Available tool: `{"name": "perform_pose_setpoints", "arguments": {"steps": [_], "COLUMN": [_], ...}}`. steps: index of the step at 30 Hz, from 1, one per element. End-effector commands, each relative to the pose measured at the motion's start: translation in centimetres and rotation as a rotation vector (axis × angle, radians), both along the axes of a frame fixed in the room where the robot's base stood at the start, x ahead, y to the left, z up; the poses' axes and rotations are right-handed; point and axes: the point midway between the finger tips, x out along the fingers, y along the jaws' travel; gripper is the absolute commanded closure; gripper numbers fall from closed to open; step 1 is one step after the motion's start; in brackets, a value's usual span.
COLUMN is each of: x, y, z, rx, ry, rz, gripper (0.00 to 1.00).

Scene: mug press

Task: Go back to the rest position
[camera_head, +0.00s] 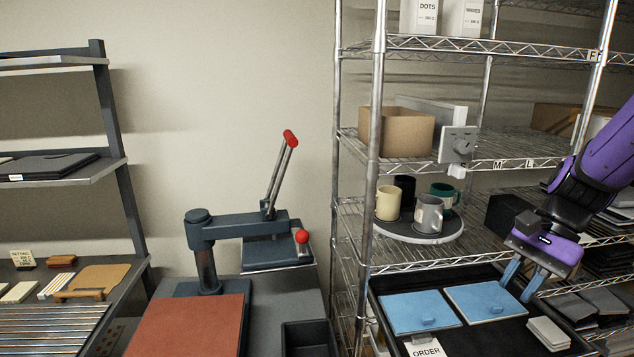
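My gripper (515,291) is at the right, at the end of my purple arm, pointing down. Its two blue fingers are spread apart with nothing seen between them. In the picture the fingertips overlap the right end of a blue pad (478,304); I cannot tell whether they touch it. A second blue pad (408,316) lies to its left. Both pads lie in a dark tray (459,343). The heat press (247,228) stands left of the shelf, its upper plate swung aside from the red-brown lower pad (190,325) and its red-tipped lever raised.
A wire shelf (372,180) stands behind the tray, its posts close to my arm. A round turntable (392,229) on it holds several mugs. White blocks (548,333) and an order card (424,348) lie by the pads. A dark bin (308,340) is beside the press.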

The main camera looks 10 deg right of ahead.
Motion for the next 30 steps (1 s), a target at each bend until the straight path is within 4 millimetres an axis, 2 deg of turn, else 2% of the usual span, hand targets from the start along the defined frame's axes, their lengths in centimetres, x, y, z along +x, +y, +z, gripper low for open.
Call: {"name": "perform_pose_setpoints", "arguments": {"steps": [6,18,24,30], "x": [-1.6,-5.4,-7.1,-7.8], "y": [2.3,5.2,6.0,6.2], "z": [3.7,9.7,11.8,12.7], "rx": [-0.166,-0.456,-0.57,-0.62], "ry": [-0.203,-0.577,-0.728,-0.791], "rz": [0.258,0.704,0.863,0.93], "gripper": [0.75,0.75,0.75,0.75]}}
